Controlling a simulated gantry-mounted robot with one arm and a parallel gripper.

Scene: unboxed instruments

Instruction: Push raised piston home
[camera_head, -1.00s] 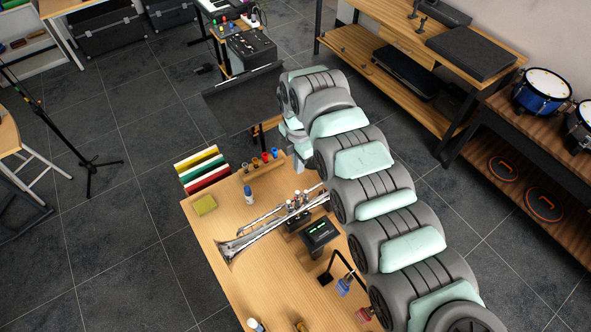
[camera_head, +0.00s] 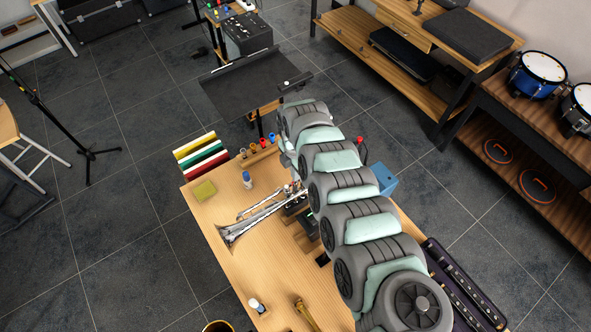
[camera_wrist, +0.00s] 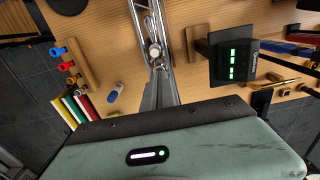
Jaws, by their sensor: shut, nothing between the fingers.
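A silver trumpet (camera_head: 250,218) lies on the wooden table, its bell toward the left. Its valve section is near my arm's far end, and the arm partly covers it. In the wrist view the trumpet (camera_wrist: 165,92) runs up and down the middle, with a round pale piston top (camera_wrist: 155,50) on it. I cannot tell the height of each piston from here. My gripper (camera_wrist: 165,135) fills the bottom of the wrist view as a pale green housing over the trumpet.
A black device with green lights (camera_wrist: 233,58) stands right of the trumpet. A wooden rack with coloured pieces (camera_wrist: 77,67) and a small blue-and-white bottle (camera_head: 247,180) are left of it. Table left of the trumpet is mostly clear.

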